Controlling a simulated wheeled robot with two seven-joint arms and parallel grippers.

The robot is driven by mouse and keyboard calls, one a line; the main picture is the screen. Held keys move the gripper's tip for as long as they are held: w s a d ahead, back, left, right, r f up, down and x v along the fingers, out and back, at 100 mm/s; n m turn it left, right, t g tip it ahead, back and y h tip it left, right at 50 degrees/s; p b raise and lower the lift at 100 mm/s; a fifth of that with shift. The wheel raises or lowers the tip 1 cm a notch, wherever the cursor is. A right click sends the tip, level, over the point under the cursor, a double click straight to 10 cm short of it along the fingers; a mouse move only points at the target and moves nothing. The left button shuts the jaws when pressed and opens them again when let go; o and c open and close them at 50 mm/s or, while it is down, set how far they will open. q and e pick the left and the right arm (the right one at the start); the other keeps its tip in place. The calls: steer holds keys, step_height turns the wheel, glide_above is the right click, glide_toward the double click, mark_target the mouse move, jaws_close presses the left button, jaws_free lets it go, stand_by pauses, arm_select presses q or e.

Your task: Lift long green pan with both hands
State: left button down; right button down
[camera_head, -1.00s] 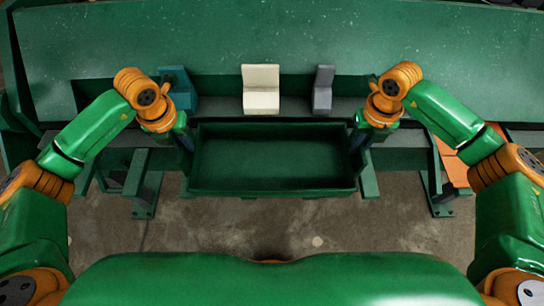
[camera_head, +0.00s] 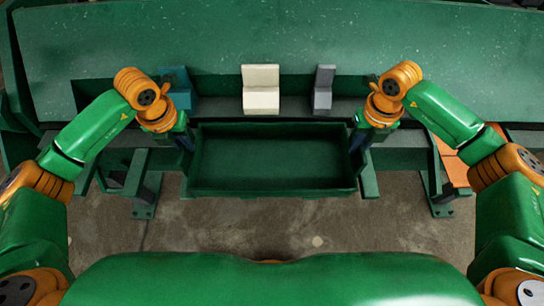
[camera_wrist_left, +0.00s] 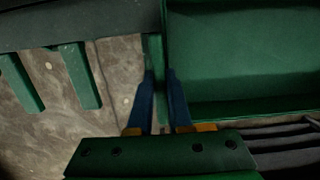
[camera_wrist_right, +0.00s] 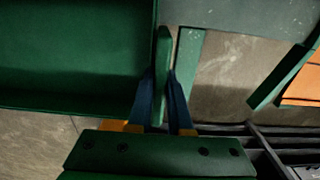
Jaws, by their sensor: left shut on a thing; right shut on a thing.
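The long green pan (camera_head: 272,187) is a rectangular, empty tray with raised walls, level in front of the bench in the head view. My left gripper (camera_head: 184,142) is at the pan's left end, and my right gripper (camera_head: 358,142) is at its right end. In the left wrist view, my blue left fingers (camera_wrist_left: 161,75) are shut on the upright piece at the pan's end (camera_wrist_left: 240,112). In the right wrist view, my blue right fingers (camera_wrist_right: 161,75) are shut on the matching piece at the other end of the pan (camera_wrist_right: 75,105).
A teal block (camera_head: 178,88), a cream block (camera_head: 261,90) and a grey block (camera_head: 323,90) stand on the bench behind the pan. Green bench legs (camera_head: 146,195) stand on the concrete floor (camera_head: 300,225). An orange panel (camera_head: 452,165) is at the right.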

arm_select(q)
steer(key=shift+r, duration=0.1)
arm_select(e)
steer(key=shift+r, duration=0.1)
stand_by(0.4)
